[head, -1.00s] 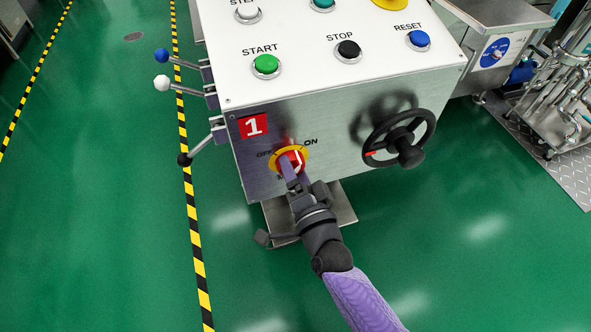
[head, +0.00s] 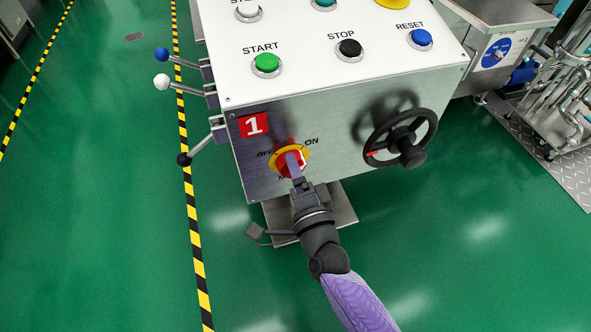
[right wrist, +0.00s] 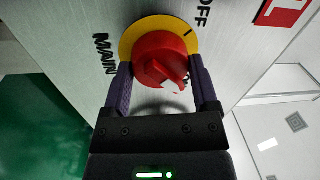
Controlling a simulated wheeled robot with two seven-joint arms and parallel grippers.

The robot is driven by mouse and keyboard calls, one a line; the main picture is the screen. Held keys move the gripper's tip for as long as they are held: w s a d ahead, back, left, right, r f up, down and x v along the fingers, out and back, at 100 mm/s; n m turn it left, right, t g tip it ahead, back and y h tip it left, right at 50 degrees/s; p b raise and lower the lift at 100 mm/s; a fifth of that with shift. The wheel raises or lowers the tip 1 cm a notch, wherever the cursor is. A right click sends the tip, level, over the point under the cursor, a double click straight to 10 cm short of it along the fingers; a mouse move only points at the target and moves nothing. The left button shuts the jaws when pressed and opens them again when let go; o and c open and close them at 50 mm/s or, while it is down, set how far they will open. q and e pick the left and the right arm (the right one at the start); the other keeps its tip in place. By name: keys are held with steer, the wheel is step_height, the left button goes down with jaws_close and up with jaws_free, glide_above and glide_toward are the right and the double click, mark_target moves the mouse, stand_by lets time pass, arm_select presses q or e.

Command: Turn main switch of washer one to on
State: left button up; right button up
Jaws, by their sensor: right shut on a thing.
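The main switch is a red knob (head: 291,163) on a yellow ring, low on the front of the washer panel, below the red number 1 plate (head: 253,125). The OFF label is left of it and the ON label upper right. My right gripper (head: 292,164) is shut on the knob. In the right wrist view, the purple fingers of the right gripper (right wrist: 160,85) lie on both sides of the red knob (right wrist: 160,58). The knob's white mark lies toward the partly hidden ON label. My left gripper is not in view.
A black handwheel (head: 400,139) sticks out of the panel to the right of the switch. Levers with blue, white and black ball ends (head: 162,82) stick out at the left. START (head: 266,64), STOP and RESET buttons are on top. Green floor is open in front.

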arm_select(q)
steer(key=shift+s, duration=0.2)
arm_select(e)
steer(key=shift+f, duration=0.1)
steer(key=o, duration=1)
steer(key=shift+o, duration=0.6)
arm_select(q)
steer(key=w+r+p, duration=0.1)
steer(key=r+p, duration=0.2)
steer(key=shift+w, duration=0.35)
arm_select(e)
steer(key=r+v, duration=0.1)
steer(key=v, duration=0.8)
steer(key=shift+s+f, duration=0.45)
steer(key=shift+f, duration=0.05)
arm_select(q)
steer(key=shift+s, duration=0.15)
arm_select(e)
steer(key=shift+d, duration=0.1)
